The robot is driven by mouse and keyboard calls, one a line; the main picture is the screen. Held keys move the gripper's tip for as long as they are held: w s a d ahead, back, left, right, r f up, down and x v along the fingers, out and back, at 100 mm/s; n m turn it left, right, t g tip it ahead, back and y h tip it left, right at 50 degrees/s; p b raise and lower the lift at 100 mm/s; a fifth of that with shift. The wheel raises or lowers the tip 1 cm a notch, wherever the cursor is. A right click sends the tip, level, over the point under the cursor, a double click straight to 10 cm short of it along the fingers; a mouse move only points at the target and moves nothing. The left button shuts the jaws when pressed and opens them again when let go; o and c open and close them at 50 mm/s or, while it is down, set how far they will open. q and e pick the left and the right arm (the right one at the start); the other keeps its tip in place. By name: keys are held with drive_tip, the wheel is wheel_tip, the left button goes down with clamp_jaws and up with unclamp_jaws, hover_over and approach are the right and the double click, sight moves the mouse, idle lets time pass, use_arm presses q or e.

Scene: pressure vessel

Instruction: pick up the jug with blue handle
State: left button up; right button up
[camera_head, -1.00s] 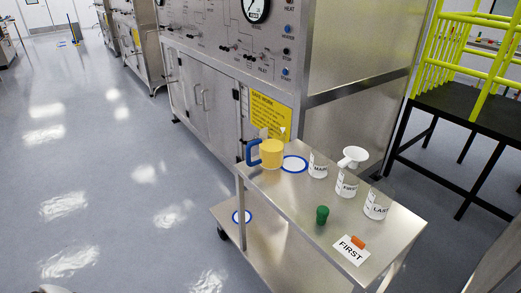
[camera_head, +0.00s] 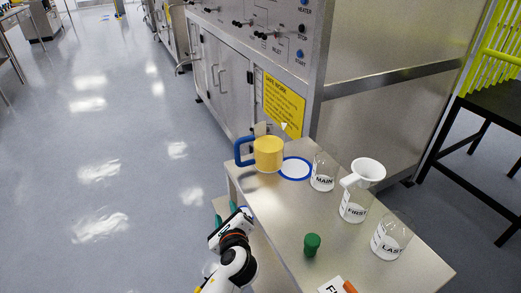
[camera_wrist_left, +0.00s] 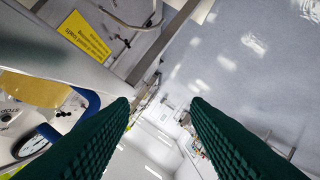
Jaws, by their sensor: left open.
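The jug (camera_head: 268,154) holds yellow contents and stands upright at the far left corner of the steel cart top. Its blue handle (camera_head: 238,152) faces left, past the cart's edge. My left gripper (camera_head: 225,212) is below and to the left of the jug, beside the cart, apart from it. In the left wrist view my left gripper (camera_wrist_left: 160,101) is open with nothing between its green fingers. The jug's yellow body (camera_wrist_left: 35,90) and blue handle (camera_wrist_left: 88,100) show at the left there, partly hidden by a finger. My right gripper is not in view.
Beakers marked MAIN (camera_head: 322,178), FIRST (camera_head: 354,208) and LAST (camera_head: 390,240) stand on the cart top (camera_head: 270,215). A blue-ringed disc (camera_head: 295,168) and green stopper (camera_head: 312,244) are there too. A steel cabinet stands behind.

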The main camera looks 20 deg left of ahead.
sight(238, 161)
use_arm(q)
drive_tip(key=w+r+m+t, duration=0.1)
drive_tip(key=w+r+m, duration=0.1)
drive_tip(key=w, duration=0.2)
drive_tip(key=w+a+r+m+t+y, duration=0.1)
drive_tip(key=w+r+m, duration=0.1)
drive_tip(key=w+m, duration=0.1)
drive_tip(key=w+r+m+t, duration=0.1)
drive_tip(key=w+r+m, duration=0.1)
drive_tip(key=w+m, duration=0.1)
drive_tip(key=shift+x, duration=0.9)
drive_tip(key=shift+w+a+r, duration=0.2)
drive_tip(key=shift+w+a, duration=0.2)
drive_tip(key=shift+w, duration=0.4)
drive_tip(key=shift+w+a+r, duration=0.2)
drive_tip(key=shift+w+a, duration=0.2)
drive_tip(key=shift+w, duration=0.45)
drive_tip(key=shift+w+a+r, duration=0.2)
drive_tip(key=shift+w+a, duration=0.2)
drive_tip(key=shift+w, duration=0.4)
clamp_jaws()
